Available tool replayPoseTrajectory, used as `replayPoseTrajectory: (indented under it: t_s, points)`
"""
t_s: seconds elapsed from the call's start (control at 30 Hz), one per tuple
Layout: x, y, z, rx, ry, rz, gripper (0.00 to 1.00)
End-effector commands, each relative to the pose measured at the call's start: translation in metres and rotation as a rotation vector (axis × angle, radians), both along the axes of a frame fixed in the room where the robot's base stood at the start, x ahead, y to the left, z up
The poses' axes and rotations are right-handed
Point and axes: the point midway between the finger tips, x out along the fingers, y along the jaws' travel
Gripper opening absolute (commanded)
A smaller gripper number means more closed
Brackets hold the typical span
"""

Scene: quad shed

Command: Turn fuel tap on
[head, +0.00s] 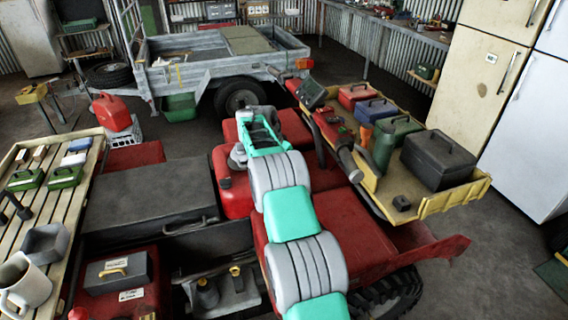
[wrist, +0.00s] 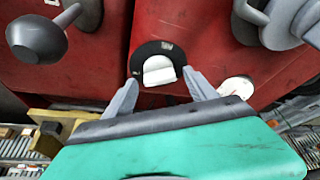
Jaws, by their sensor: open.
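What looks like the fuel tap (wrist: 158,70), a pale lever on a round black plate, is set on the red body of the quad (wrist: 100,75) in the wrist view. My gripper (wrist: 160,79) is open, with one grey finger on either side of the tap's lower part. The fingers appear apart from the lever, though the depth gap is hard to judge. The lever has a rounded lower end, and its exact setting is unclear. In the head view my gripper (head: 243,153) is over the red quad body (head: 325,190), and the tap cannot be made out there.
In the head view a yellow tray (head: 411,188) with boxes and a bottle is on the right, and a slatted rack (head: 62,225) is on the left. A grey trailer (head: 195,62) stands behind.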

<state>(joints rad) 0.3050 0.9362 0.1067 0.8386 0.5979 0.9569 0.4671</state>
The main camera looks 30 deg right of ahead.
Motion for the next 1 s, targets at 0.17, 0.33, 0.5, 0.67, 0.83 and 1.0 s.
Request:
replayPoseTrajectory:
  t_s: [0.17,0.33,0.5,0.67,0.83,1.0]
  points:
    - [-0.001,0.007,0.017,-0.001,-0.004,0.000,0.65]
    - [-0.004,0.021,0.050,-0.001,-0.004,0.002,0.65]
    - [-0.007,0.028,0.070,-0.001,-0.001,0.000,0.65]
    - [-0.008,0.029,0.072,0.000,0.000,0.000,0.65]
    - [-0.007,0.029,0.072,0.000,0.000,0.000,0.65]
    - [-0.009,0.038,0.086,-0.001,-0.001,0.042,0.65]
